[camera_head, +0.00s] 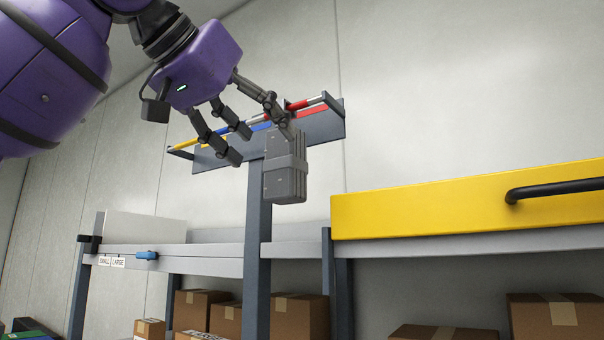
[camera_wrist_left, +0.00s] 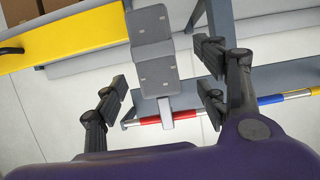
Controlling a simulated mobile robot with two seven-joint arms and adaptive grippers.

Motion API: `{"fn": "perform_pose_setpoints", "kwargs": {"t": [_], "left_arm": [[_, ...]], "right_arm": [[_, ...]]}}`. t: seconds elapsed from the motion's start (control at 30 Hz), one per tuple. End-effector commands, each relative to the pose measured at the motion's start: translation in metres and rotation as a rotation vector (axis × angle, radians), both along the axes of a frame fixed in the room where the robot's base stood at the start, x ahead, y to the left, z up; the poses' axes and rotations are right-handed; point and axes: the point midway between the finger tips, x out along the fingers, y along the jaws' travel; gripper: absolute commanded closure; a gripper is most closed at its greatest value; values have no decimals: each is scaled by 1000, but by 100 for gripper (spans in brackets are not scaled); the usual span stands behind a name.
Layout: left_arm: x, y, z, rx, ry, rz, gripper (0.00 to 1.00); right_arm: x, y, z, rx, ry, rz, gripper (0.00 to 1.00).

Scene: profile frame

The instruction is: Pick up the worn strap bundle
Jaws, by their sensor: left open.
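The worn strap bundle (camera_head: 285,182) is a stack of flat grey plates with a lighter grey band around it. It hangs near the right end of the rack's striped rail in the head view. In the left wrist view the bundle (camera_wrist_left: 157,75) shows from above, with a pale grey hanger meeting the red part of the rail. My left gripper (camera_head: 256,142) is open, its fingers spread on both sides of the bundle. In the left wrist view, gaps show between the fingers (camera_wrist_left: 164,84) and the bundle. One finger hides the bundle's top in the head view. My right gripper is out of view.
The rack's grey back plate (camera_head: 325,125) sits atop a dark post (camera_head: 257,220), close to the fingers. A yellow drawer front (camera_head: 460,205) with a black handle stands on the grey shelf at right. Cardboard boxes (camera_head: 300,316) stand below. The wall behind is bare.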

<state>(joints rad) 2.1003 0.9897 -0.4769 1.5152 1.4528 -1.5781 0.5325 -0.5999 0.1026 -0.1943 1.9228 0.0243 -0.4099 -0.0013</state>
Motion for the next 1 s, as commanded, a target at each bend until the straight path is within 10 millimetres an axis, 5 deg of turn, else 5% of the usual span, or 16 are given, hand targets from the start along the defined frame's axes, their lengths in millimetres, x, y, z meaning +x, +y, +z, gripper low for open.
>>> {"fn": "perform_pose_setpoints", "kwargs": {"t": [0.3, 0.6, 0.9, 1.0], "left_arm": [[21, -18, -11, 2, 1, -1, 34], [50, -42, -26, 0, -1, 0, 34], [55, -45, -28, 0, -3, -1, 34], [54, -45, -28, 0, -3, -1, 46]], "right_arm": [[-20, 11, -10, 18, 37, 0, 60], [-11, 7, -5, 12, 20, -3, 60], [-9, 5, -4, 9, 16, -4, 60], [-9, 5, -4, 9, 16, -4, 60]]}}
